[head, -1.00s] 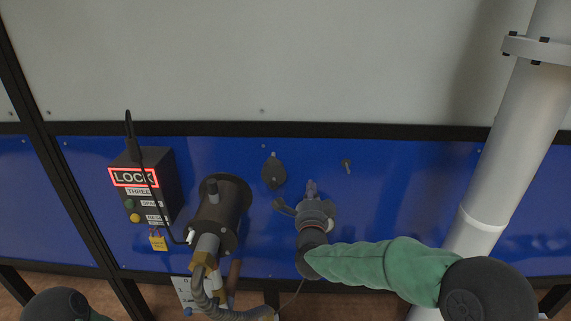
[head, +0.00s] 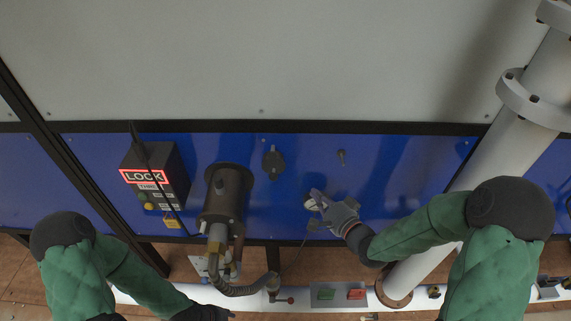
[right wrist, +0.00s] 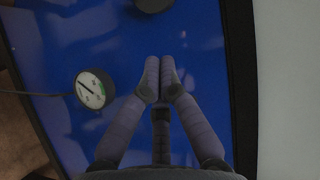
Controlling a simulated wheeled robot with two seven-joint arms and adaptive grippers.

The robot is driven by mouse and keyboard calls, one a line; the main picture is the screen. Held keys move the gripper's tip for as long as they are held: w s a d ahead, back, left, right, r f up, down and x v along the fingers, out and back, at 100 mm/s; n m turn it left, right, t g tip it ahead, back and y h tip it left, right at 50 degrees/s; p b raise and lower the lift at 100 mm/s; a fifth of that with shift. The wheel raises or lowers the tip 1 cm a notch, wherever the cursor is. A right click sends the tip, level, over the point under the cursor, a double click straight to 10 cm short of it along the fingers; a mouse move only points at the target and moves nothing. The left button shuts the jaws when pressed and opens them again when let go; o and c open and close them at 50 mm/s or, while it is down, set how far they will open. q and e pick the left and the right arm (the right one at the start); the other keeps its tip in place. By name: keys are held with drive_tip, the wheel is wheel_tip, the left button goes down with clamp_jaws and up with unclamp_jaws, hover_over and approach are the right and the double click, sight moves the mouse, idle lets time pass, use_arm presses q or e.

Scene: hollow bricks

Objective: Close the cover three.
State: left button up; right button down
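A black box reading LOCK and THREE (head: 157,178) is on the blue panel at the left of the head view. Right of it is a dark cylindrical socket (head: 226,200) with a hose plug at its lower end. A small dark oval plate (head: 273,163) is on the panel above right of it. I cannot tell which part is cover three. My right gripper (head: 316,198) is in front of the panel, right of the socket. In the right wrist view its fingertips (right wrist: 160,72) are together with nothing visible between them. My left gripper (head: 205,313) is at the bottom edge, mostly cut off.
A round dial gauge (right wrist: 95,88) is beside the right fingers, apart from them. A dark round thing shows at that view's top edge. A grey pipe (head: 480,185) is at the right. A low ledge carries green (head: 325,294) and red (head: 356,294) blocks.

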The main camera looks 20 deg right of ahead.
drive_tip(key=p, duration=0.2)
approach(275, 172)
drive_tip(key=w+d, duration=0.3)
drive_tip(key=shift+w+a, duration=0.45)
drive_tip(key=shift+a, duration=0.35)
drive_tip(key=shift+w+a, duration=0.4)
drive_tip(key=shift+a, duration=0.4)
drive_tip(key=shift+w+a+f+b, duration=0.2)
drive_tip(key=shift+a+f+b, duration=0.3)
drive_tip(key=shift+b, duration=0.4)
drive_tip(key=shift+r, duration=0.2)
